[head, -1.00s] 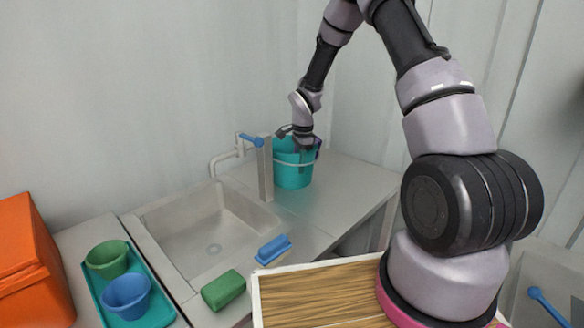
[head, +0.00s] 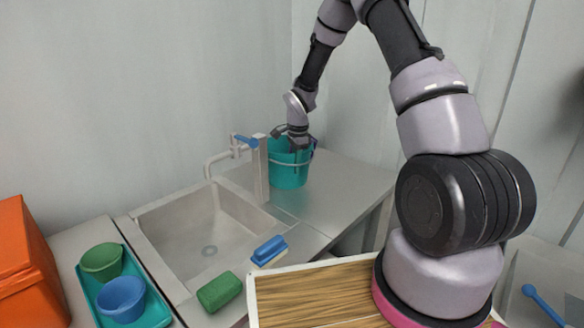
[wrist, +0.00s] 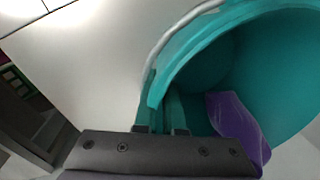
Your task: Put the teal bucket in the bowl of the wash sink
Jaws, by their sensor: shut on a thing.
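The teal bucket (head: 288,172) is upright at the counter right of the wash sink, behind the tap post. My gripper (head: 292,146) is at its rim from above and shut on it. In the wrist view the jaws (wrist: 160,128) close on the rim of the bucket (wrist: 207,62), and a purple thing (wrist: 238,128) shows at the rim's right. I cannot tell whether the bucket's base touches the counter. The wash sink's bowl (head: 200,230) is to the left of the bucket, and looks empty with a drain at the bottom.
The tap (head: 222,158) and its post (head: 260,170) stand between bucket and bowl. A blue brush (head: 269,250) and green sponge (head: 219,292) lie at the sink's front edge. A teal tray (head: 150,312) with green and blue cups and an orange box (head: 28,265) are at left.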

